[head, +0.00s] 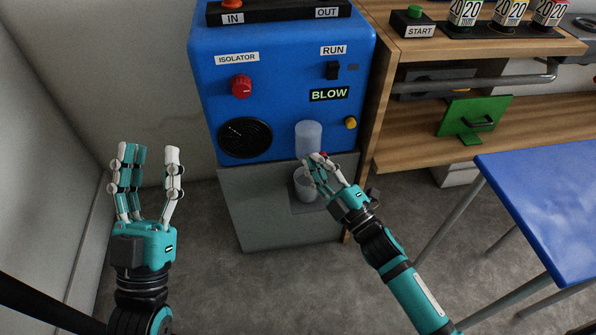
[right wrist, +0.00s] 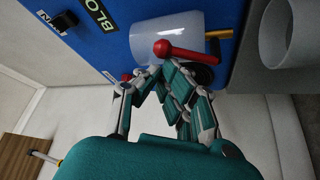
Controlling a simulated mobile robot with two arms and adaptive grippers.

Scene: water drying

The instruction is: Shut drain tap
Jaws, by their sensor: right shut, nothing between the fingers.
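The drain tap shows in the right wrist view as a red lever with a ball end (right wrist: 163,48), in front of a translucent bowl (right wrist: 140,38). In the head view only a bit of red (head: 323,153) shows at my fingertips, under the bowl (head: 308,135). My right gripper (head: 318,163) is shut and empty beside the tap; its fingertips (right wrist: 153,72) are close to the red lever, and I cannot tell whether they touch it. My left gripper (head: 150,155) is open and empty, raised left of the machine.
A blue machine (head: 285,115) carries a red isolator knob (head: 241,86), a black run switch (head: 333,70) and a yellow knob (head: 350,123). A translucent cup (head: 304,187) stands below the bowl. A wooden bench (head: 395,130) and blue table (head: 540,200) are at right.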

